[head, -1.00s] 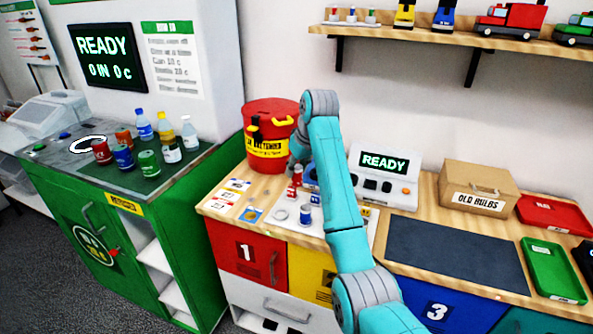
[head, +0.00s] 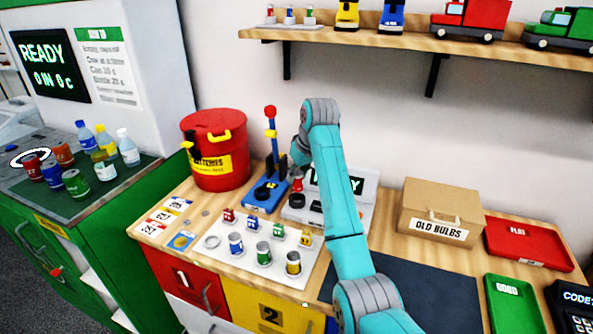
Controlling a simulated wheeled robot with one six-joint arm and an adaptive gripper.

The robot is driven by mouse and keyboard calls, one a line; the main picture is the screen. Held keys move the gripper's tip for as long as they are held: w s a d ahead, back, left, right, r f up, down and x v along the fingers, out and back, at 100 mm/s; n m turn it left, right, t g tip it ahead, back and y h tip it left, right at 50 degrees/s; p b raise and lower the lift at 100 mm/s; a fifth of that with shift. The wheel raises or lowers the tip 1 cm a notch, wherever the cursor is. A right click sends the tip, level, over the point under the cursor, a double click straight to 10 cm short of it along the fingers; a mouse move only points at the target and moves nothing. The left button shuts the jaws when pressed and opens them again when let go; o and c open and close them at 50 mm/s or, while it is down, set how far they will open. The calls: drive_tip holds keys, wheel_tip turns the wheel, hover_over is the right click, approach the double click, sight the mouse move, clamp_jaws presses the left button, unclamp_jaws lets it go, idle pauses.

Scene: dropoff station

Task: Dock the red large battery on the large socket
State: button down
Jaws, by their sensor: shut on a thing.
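My gripper (head: 298,172) is mostly hidden behind my arm, over the grey tester with the green-lettered screen. A small part of the red large battery (head: 297,185) shows below it, held above the left part of the tester (head: 325,214). A dark round socket (head: 296,200) shows just under the battery; contact between them cannot be told. Other sockets and much of the screen are hidden by the arm. On the white board (head: 225,262) stand large blue (head: 236,243), green (head: 264,254) and yellow (head: 293,262) batteries, beside an empty ring (head: 212,241).
Small batteries (head: 252,223) stand in a row behind the large ones. A blue device (head: 265,193) with a red-knobbed lever stands close left of the tester. A red batteries bin (head: 216,150) is behind left. An old bulbs box (head: 441,209) and a dark mat (head: 420,285) are right.

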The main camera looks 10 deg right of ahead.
sight(297, 188)
drive_tip(key=shift+a+f, duration=0.1)
drive_tip(key=shift+f, duration=2.1)
drive_tip(key=shift+f, duration=0.5)
drive_tip(key=c, duration=1.1)
unclamp_jaws()
